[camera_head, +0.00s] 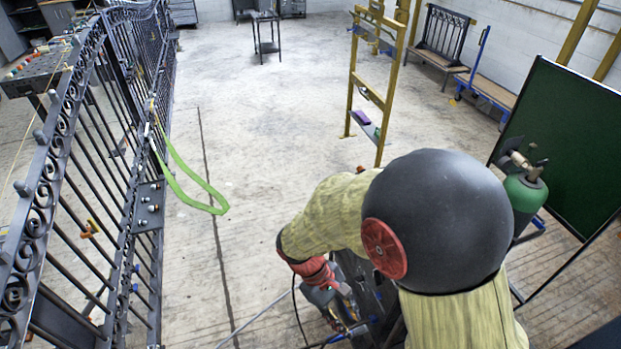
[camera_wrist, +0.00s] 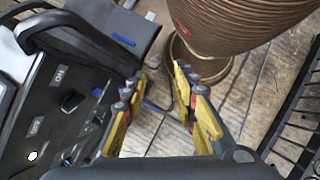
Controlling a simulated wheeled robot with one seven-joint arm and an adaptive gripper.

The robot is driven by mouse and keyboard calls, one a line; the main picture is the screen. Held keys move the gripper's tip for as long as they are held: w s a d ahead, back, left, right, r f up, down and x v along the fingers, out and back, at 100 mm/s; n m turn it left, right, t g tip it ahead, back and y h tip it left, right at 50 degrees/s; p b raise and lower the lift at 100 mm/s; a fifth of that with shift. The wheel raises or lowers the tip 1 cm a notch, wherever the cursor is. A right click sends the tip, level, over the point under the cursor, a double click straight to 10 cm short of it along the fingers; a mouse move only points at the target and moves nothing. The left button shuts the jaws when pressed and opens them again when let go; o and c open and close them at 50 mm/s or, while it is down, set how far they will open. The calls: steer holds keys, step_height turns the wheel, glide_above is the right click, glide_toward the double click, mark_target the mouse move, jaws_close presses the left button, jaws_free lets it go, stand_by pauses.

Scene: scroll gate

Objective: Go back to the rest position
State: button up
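My gripper (camera_wrist: 158,98) shows in the wrist view with its two yellow-edged fingers spread apart. Nothing is between the fingertips; floor shows through the gap. In the head view my gripper (camera_head: 345,312) is low in the middle, pointing down beside my body, partly hidden by my arm. My arm is bent, with its large dark round joint at the lower right. The scroll gate (camera_head: 88,140) stands along the left side, well apart from my gripper. A green strap (camera_head: 190,185) hangs from the gate's right side.
A dark machine panel (camera_wrist: 75,105) with a knob and handle is close left of my fingers in the wrist view. A green gas cylinder (camera_head: 525,195) and a dark green screen (camera_head: 565,140) stand right. A yellow frame (camera_head: 379,75) stands beyond my arm. The middle floor is clear.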

steer(key=s+d+r+m+t+y+b, duration=0.1)
steer(key=d+r+m+t, duration=0.3)
steer(key=r, duration=0.7)
steer(key=s+d+r+m+t+y+b, duration=0.2)
steer(key=s+d+r+m+t+y, duration=0.1)
steer(key=r, duration=0.8)
steer(key=d+m+t+y, duration=0.1)
steer(key=d+m, duration=0.1)
steer(key=d, duration=0.1)
steer(key=shift+s+m+t, duration=0.3)
steer(key=shift+m, duration=0.1)
steer(key=shift+d, duration=0.1)
